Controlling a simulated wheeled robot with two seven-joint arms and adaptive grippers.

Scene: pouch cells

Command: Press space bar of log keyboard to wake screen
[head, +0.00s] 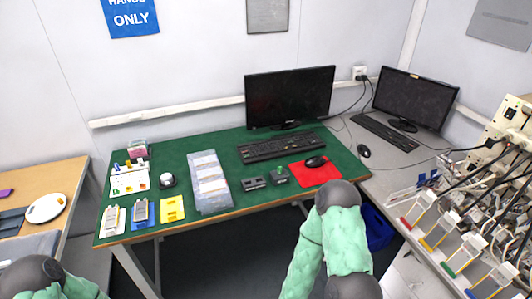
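One black keyboard (280,146) lies on the green-topped bench in front of a dark monitor (290,97). A second black keyboard (384,131) lies on the grey desk at the right, before another dark monitor (413,99). I cannot tell which is the log keyboard. Both screens look black. Individual keys are too small to make out. My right arm, in a mint sleeve, rises at lower centre, its grey joint just in front of the bench's front edge. My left arm shows at the bottom left corner. Neither gripper is in view.
The green bench top (240,213) holds a red mat (325,175) with a black mouse (315,162), small black devices (254,183), a clear sleeved sheet (207,182) and coloured trays (172,209). Another mouse (363,151) lies on the grey desk. A cabled rack (480,225) stands at right.

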